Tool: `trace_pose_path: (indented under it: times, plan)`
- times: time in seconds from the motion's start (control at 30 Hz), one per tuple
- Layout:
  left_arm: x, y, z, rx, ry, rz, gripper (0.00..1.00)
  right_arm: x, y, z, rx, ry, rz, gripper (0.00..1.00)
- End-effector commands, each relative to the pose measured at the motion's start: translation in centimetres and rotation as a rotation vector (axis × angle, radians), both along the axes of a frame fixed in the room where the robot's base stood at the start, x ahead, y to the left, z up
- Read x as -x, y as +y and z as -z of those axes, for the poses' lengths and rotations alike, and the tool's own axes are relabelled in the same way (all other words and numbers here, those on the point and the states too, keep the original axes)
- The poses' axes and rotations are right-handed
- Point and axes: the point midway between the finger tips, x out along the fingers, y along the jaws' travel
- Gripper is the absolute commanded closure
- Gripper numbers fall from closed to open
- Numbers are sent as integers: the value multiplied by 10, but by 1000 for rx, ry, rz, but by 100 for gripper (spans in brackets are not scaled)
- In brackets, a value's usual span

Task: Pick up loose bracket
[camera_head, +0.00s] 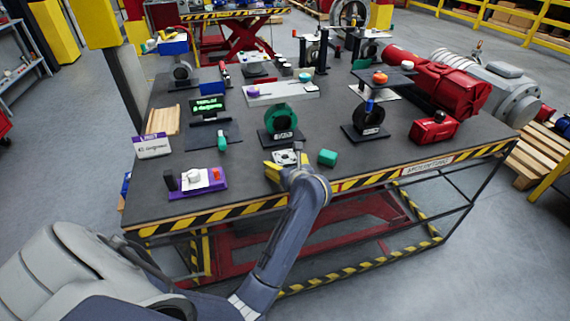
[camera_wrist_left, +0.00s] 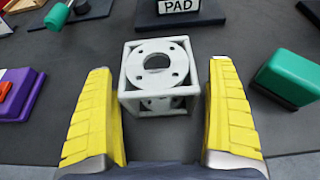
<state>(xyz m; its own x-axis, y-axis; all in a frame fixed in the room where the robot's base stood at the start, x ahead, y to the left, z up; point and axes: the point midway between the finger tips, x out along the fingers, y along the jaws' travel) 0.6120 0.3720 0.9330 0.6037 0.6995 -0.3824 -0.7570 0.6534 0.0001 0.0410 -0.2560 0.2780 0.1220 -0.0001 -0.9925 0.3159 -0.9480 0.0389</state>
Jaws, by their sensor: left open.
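The loose bracket (camera_wrist_left: 158,75) is a pale grey open cube frame with a round flange and a large hole on top. In the left wrist view it sits on the dark tabletop, between and just beyond the yellow fingers of my left gripper (camera_wrist_left: 163,120). The gripper is open, with a gap on each side of the bracket. In the head view the bracket (camera_head: 285,158) shows partly, in front of the green valve stand, with my left gripper (camera_head: 288,168) at its near side. My right gripper is not seen.
A green block (camera_head: 327,157) lies close to the right of the bracket. The green valve stand (camera_head: 281,121) with its PAD label is right behind. A purple tray (camera_head: 198,182) stands to the left. The table's striped front edge (camera_head: 380,179) is near.

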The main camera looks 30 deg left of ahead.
Motion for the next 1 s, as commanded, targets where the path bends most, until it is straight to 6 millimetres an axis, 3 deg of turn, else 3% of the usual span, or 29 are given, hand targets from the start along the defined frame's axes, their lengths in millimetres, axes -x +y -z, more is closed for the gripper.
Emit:
trace_pose_path:
  times: [0.4,1.0]
  plan:
    - [-5,7,4,1,1,0,11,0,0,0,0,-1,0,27]
    - [-5,6,3,0,0,0,81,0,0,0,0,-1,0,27]
